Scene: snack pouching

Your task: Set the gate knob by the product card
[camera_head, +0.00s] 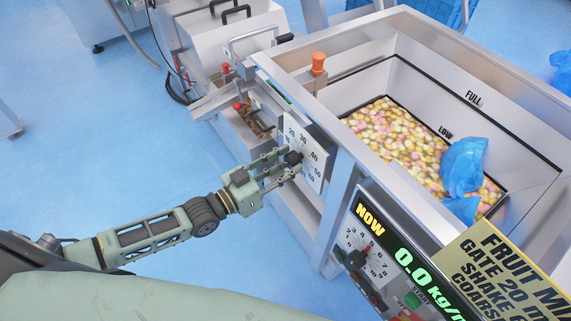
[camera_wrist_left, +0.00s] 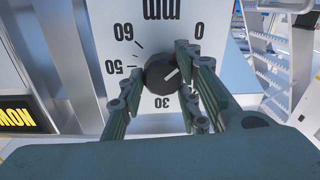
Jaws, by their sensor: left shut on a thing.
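The black gate knob (camera_head: 293,157) sits on a white dial plate (camera_head: 319,158) marked in mm on the machine's side. My left gripper (camera_head: 284,164) is shut on it, with one finger on each side. In the left wrist view the knob (camera_wrist_left: 161,75) shows between the fingers, and the scale reads upside down. Its light line slants to the upper right, towards one finger. The 0, 30, 50 and 60 are readable there; the fingers hide other marks. The yellow product card (camera_head: 482,263) at lower right reads "FRUIT MI…", "GATE 20 m…", "SHAKE", "COARS…"; its edge is cut off. My right gripper is out of view.
A hopper (camera_head: 515,115) holds colourful pieces and a blue bag (camera_head: 464,165). The control panel (camera_head: 350,222) shows NOW 0.0 kg and another numbered knob (camera_head: 356,259). Blue floor is free at left.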

